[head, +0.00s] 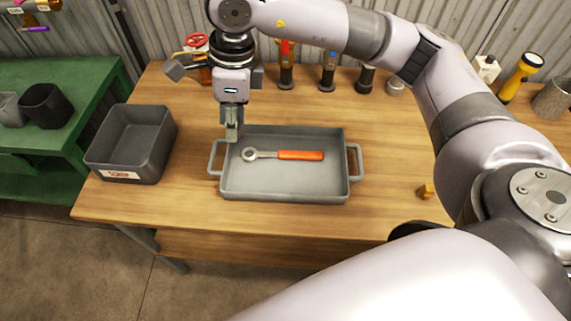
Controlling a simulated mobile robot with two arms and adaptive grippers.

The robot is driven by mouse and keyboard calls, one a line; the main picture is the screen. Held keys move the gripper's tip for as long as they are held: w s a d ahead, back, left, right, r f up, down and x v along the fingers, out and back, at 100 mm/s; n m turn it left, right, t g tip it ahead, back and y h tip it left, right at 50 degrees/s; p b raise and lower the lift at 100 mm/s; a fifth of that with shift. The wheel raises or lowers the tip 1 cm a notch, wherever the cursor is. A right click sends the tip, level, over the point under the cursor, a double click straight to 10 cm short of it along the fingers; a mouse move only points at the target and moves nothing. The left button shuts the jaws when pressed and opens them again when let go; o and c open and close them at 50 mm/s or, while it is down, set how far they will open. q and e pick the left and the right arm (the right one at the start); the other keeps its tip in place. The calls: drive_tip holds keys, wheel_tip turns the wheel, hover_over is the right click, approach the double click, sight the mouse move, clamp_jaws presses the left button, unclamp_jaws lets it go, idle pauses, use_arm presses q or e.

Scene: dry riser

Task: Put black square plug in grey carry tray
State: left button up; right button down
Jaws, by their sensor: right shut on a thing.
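The grey carry tray (335,186) lies on the wooden table, with a handle at each end. An orange-handled ratchet wrench (299,155) lies in it. My right gripper (231,132) points down at the tray's back left corner, over or just beside the rim. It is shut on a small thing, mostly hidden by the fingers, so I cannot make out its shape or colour. I see no black square plug lying loose on the table or in the tray. My left gripper is not in view.
A dark grey bin (132,147) with a label stands left of the tray. Several tools, a red valve wheel (197,41) and a yellow torch (521,77) stand along the back. A small yellow-orange piece (426,191) lies right of the tray. A green bench (75,95) is at left.

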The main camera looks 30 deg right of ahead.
drive_tip(key=shift+w+a+r+m, duration=0.15)
drive_tip(key=shift+a+r+m, duration=0.05)
drive_tip(key=shift+m, duration=0.3)
drive_tip(key=shift+f, duration=0.1)
drive_tip(key=p, duration=0.2)
hover_over(242, 184)
drive_tip(key=shift+m, duration=0.3)
drive_tip(key=f, duration=1.4)
drive_tip(key=shift+s+d+f, duration=0.2)
drive_tip(key=shift+s+f, duration=0.05)
drive_tip(key=shift+f, duration=0.05)
wheel_tip(242, 184, down, 4)
drive_tip(key=shift+f+p, duration=0.25)
drive_tip(key=shift+p, duration=0.05)
drive_tip(key=shift+f, duration=0.25)
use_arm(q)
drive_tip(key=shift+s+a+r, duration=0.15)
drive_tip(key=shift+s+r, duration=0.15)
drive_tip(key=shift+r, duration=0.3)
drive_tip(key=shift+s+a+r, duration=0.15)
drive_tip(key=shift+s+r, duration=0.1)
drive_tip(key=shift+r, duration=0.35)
use_arm(e)
drive_tip(key=shift+f, duration=0.1)
